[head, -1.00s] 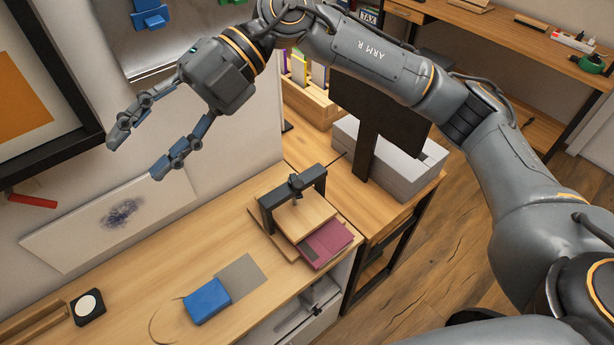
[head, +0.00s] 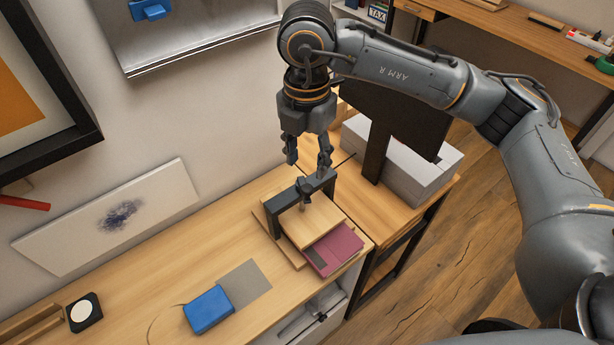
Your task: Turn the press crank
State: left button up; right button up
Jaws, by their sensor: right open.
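The press has a dark frame (head: 278,210) over a wooden plate (head: 312,222), on a wooden base at the right end of the bench. A small dark crank (head: 304,186) sits on top of the frame's crossbar. A maroon book (head: 336,250) sticks out from under the plate at the front right. My right gripper (head: 308,166) points down just above and behind the crank, its fingers apart and nothing between them. I cannot tell whether a finger touches the frame. My left gripper is not in view.
A blue block (head: 208,309) lies by a grey mat (head: 246,284) on the bench (head: 170,270). A black-and-white round-faced item (head: 84,312) is at the left. Behind the press stand a dark panel (head: 392,115) and grey boxes (head: 420,172). The middle bench is mostly clear.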

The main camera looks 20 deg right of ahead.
aim_at(307, 188)
notch_tip(307, 188, down, 7)
jog(key=shift+r+p, duration=0.1)
jog(key=shift+p, duration=0.65)
grip_shut()
